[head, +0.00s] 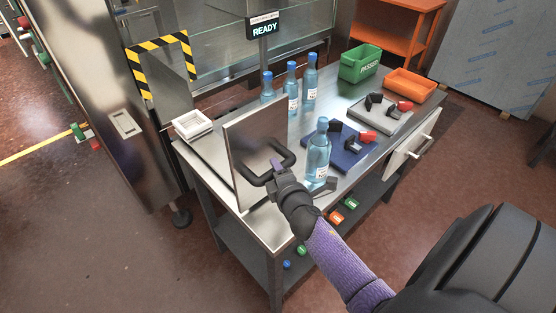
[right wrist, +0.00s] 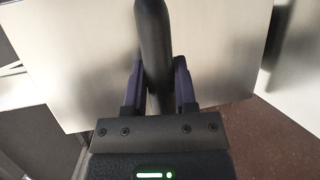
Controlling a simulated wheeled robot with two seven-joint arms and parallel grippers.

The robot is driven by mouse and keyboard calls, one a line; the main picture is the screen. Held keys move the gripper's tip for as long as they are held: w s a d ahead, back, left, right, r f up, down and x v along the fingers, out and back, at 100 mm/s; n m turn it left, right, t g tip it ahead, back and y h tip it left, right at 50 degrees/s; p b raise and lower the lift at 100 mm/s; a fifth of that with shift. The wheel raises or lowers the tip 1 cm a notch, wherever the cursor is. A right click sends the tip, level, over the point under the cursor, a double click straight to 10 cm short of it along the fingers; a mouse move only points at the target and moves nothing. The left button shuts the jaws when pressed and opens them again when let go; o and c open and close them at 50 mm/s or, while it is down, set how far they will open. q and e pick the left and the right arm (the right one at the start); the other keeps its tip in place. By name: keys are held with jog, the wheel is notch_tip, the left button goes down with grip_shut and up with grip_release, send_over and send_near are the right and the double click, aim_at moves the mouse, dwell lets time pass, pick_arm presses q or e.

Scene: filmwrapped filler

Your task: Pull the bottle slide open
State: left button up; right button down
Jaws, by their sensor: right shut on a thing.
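The bottle slide shows in the head view as an upright steel panel (head: 250,138) at the left end of the steel table, with a black loop handle (head: 284,150) on its face. My right gripper (head: 277,170) is shut on that handle. In the right wrist view the dark handle bar (right wrist: 154,60) runs between the two fingers of my right gripper (right wrist: 160,85), with the steel panel (right wrist: 80,60) behind it. A blue bottle (head: 318,155) stands upright just right of the handle. My left gripper is not in view.
Several more blue bottles (head: 309,85) stand at the table's back. A green bin (head: 359,64), an orange bin (head: 410,86), a blue mat (head: 347,160) and a grey tray (head: 393,122) lie to the right. A white tray (head: 192,124) sits left of the panel.

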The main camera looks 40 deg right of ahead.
jog(key=shift+s, duration=0.25)
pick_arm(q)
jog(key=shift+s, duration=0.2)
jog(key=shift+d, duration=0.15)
pick_arm(e)
jog(key=c, duration=0.8)
grip_release()
jog(key=o, duration=0.4)
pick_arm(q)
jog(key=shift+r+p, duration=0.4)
pick_arm(e)
jog(key=v, duration=0.9)
jog(key=shift+s+a, duration=0.15)
jog(key=shift+s, duration=0.2)
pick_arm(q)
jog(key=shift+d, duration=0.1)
